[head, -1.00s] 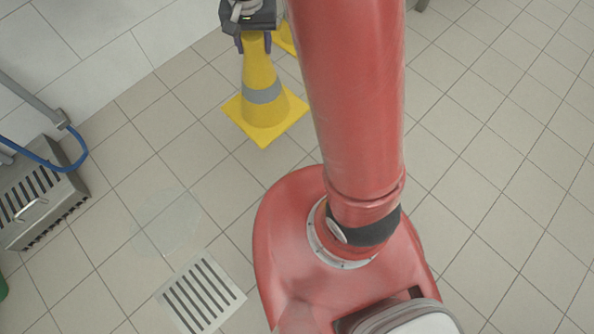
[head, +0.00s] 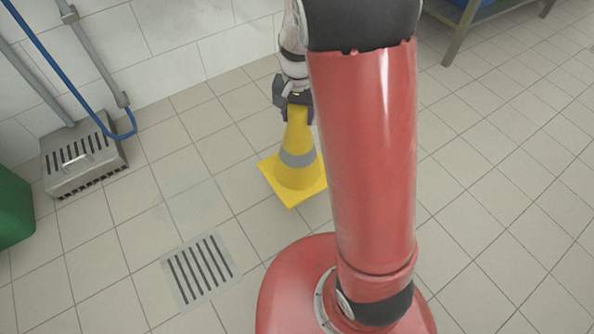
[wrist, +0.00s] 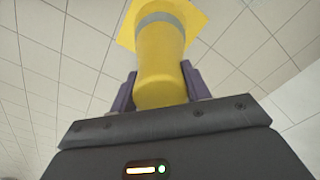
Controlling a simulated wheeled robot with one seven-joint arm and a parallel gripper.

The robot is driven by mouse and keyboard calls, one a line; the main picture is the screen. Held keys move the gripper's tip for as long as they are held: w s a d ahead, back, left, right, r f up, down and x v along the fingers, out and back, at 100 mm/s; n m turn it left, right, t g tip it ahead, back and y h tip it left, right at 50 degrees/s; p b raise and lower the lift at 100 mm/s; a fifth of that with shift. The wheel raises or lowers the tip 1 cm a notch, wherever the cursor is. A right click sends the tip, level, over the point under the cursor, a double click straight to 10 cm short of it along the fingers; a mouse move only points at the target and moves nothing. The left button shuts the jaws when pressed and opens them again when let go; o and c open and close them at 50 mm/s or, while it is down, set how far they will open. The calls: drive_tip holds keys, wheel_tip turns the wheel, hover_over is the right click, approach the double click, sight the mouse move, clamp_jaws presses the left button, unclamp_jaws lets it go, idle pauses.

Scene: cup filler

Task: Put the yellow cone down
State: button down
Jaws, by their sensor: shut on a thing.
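The yellow cone (head: 299,177) has a grey band and a square base, and it stands nearly upright over the tiled floor in the head view. My gripper (head: 298,112) is shut on its narrow top. In the wrist view the cone (wrist: 163,62) runs away between the two purple fingers of my gripper (wrist: 157,88), its base at the far end. I cannot tell whether the base touches the floor. The right edge of the base lies close to my red column in the picture.
A floor drain grate (head: 200,270) lies left of my base. A grey slotted metal box (head: 83,158) with a blue hose (head: 55,72) stands by the wall, near a green container (head: 12,208). A metal-legged stand (head: 462,32) is at top right. Open tiles lie left and right.

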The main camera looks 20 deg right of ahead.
sight(298, 153)
wheel_tip(298, 153, down, 16)
drive_tip(key=b, duration=0.3)
drive_tip(key=shift+f, duration=0.15)
drive_tip(key=c, duration=0.7)
unclamp_jaws()
wheel_tip(298, 153, up, 12)
drive_tip(key=p, duration=0.2)
drive_tip(key=shift+r+p, duration=0.2)
drive_tip(key=shift+p, duration=0.1)
drive_tip(key=shift+n+t+y, duration=0.3)
drive_tip(key=shift+n+t, duration=0.2)
drive_tip(key=shift+t, duration=0.1)
drive_tip(key=s+r, duration=0.1)
drive_tip(key=r, duration=0.1)
drive_tip(key=s+r, duration=0.1)
drive_tip(key=r, duration=0.1)
drive_tip(key=s+r, duration=0.1)
drive_tip(key=r, duration=0.2)
drive_tip(key=shift+s+a, duration=0.15)
drive_tip(key=s+r+n+t, duration=0.1)
drive_tip(key=s+r, duration=0.3)
drive_tip(key=s, duration=0.2)
drive_tip(key=s+r+n+t, duration=0.2)
drive_tip(key=s+r, duration=0.2)
drive_tip(key=s, duration=0.2)
drive_tip(key=s+r+n+t, duration=0.1)
drive_tip(key=s+r, duration=0.4)
drive_tip(key=s, duration=0.2)
